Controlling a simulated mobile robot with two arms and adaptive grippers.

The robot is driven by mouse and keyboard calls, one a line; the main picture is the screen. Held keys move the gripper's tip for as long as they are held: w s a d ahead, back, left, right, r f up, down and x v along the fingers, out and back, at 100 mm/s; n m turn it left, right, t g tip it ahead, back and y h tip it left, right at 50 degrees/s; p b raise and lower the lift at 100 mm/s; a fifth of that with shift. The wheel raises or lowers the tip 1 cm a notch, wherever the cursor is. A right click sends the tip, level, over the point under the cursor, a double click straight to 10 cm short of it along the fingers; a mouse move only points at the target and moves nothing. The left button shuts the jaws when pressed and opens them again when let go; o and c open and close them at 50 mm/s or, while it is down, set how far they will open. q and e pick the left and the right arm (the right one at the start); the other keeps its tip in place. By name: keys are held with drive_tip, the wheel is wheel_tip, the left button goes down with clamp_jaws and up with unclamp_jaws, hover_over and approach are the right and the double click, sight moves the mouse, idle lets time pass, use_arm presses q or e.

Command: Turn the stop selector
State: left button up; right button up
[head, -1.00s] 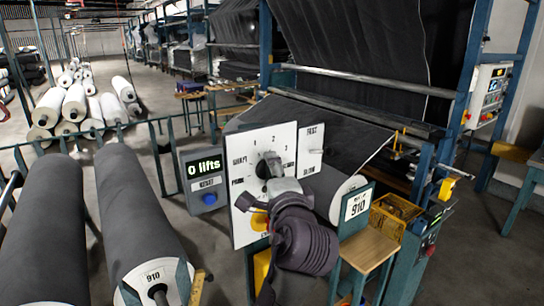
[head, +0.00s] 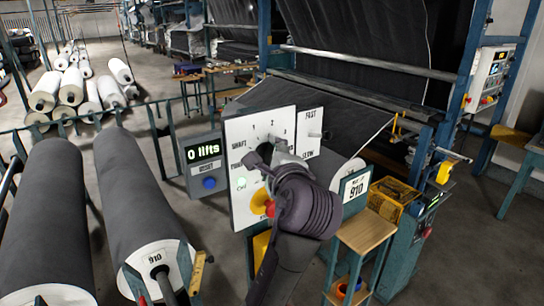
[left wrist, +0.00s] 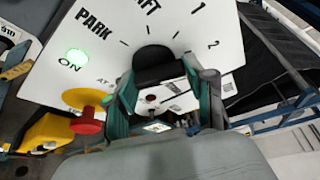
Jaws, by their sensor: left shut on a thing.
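The selector is a black knob on a white tilted panel (head: 236,133), with the marks SHAFT, 1, 2 and 3 around it. My left gripper (head: 262,165) is at the knob, and its wrist hides most of it in the head view. In the left wrist view the black knob (left wrist: 156,66) sits between the two fingers of my left gripper (left wrist: 166,88), which is shut on it. PARK, 1 and 2 are readable there. Where the knob's pointer aims is unclear. My right gripper is not in view.
A lit green ON lamp (left wrist: 76,57) and a red button (left wrist: 88,121) on a yellow base lie close to the left finger. A counter box (head: 203,160) reads "0 lifts". A wooden stool (head: 366,232) and yellow basket (head: 391,197) stand right. Grey rolls (head: 45,210) fill the left.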

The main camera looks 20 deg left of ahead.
use_arm(q)
drive_tip(key=o, duration=1.2)
drive_tip(key=shift+c, duration=0.2)
